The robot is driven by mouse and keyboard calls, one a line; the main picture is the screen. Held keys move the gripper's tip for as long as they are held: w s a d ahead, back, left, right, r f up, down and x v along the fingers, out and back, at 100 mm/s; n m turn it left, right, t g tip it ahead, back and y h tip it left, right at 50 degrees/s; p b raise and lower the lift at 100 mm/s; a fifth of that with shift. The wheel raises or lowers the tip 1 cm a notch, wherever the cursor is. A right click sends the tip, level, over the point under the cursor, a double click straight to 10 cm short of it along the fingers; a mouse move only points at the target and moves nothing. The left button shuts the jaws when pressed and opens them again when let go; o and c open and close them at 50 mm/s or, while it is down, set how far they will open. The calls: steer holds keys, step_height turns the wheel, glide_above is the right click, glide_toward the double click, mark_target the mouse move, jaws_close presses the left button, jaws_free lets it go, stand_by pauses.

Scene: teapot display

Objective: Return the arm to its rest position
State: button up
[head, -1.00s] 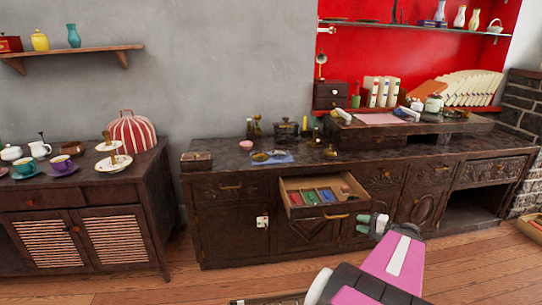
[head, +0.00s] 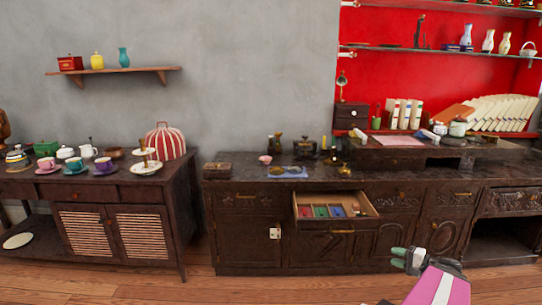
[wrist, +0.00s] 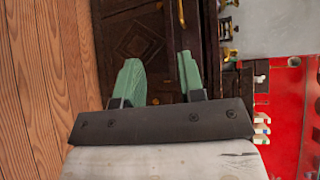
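My gripper (head: 397,257) is at the lower right of the head view, at the end of my pink and white arm. It is in the air in front of the dark carved cabinet (head: 240,235), below the open drawer. In the wrist view my gripper (wrist: 159,75) shows two green fingers spread apart with nothing between them. The cabinet front shows beyond the fingertips there, turned on its side.
The open drawer (head: 364,214) sticks out of the cabinet and holds several coloured items. A sideboard (head: 185,215) with cups and a striped cosy stands at the left. The wooden floor (head: 290,288) in front is clear.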

steer(key=a+f+n+g+h, duration=0.1)
steer(key=a+n+g+h, duration=0.2)
steer(key=a, duration=0.6)
steer(key=a+f+n+g+h, duration=0.2)
steer(key=a+n+g+h, duration=0.1)
steer(key=a, duration=0.7)
steer(key=w+a+f+n+g+h, duration=0.1)
steer(key=a+n+g+h, duration=0.3)
steer(key=a, duration=0.5)
steer(key=shift+a+f+h, duration=0.25)
steer(key=shift+a+h, duration=0.05)
steer(key=shift+h, duration=0.6)
steer(key=shift+g, duration=0.3)
